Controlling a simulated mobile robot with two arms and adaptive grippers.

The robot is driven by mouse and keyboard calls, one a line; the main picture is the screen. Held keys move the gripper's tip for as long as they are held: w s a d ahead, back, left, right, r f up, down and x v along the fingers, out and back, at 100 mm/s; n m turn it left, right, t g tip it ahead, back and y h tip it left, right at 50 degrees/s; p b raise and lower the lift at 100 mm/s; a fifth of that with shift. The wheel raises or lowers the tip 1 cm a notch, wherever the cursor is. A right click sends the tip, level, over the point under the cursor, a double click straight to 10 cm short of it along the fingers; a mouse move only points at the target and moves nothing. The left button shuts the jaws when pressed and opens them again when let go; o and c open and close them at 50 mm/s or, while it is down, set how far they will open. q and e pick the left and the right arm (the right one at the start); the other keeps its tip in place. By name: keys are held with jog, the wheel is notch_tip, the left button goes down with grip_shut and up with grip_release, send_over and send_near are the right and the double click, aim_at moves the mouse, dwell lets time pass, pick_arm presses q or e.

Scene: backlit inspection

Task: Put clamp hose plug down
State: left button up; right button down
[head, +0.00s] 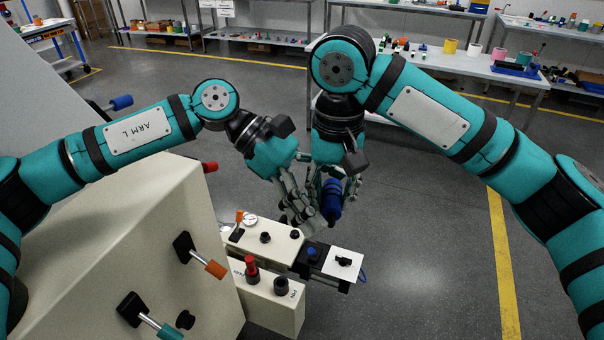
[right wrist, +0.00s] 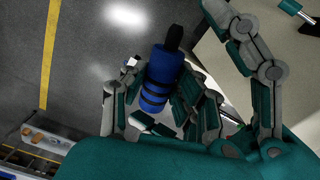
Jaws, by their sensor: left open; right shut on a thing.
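The clamp hose plug, a blue cylinder with black bands and a black tip (head: 331,197), is held in my right gripper (head: 340,190). In the right wrist view the plug (right wrist: 163,82) sits between the gripper's fingers, with its black tip toward the top of the picture. In the head view its tip points down, above the bench fixture and apart from it. My left gripper (head: 292,203) is open, just left of the plug and above the cream box. The grippers overlap closely in the head view, so whether they touch cannot be told.
Below are a cream box (head: 265,240) with a gauge, a dark block with a blue knob (head: 312,253) and a white plate (head: 343,262) with a black fitting. A large cream panel (head: 150,240) with coloured handles stands left. Open floor lies right; cluttered tables stand behind.

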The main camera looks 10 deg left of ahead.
pick_arm(q)
jog(key=shift+s+d+f, duration=0.1)
jog(key=shift+d+f, duration=0.3)
jog(key=shift+d, duration=0.15)
jog(key=shift+s, duration=0.1)
jog(key=c, duration=1)
jog(key=shift+c, duration=0.8)
pick_arm(e)
jog(key=c, duration=0.9)
grip_release()
jog(key=shift+c, duration=0.2)
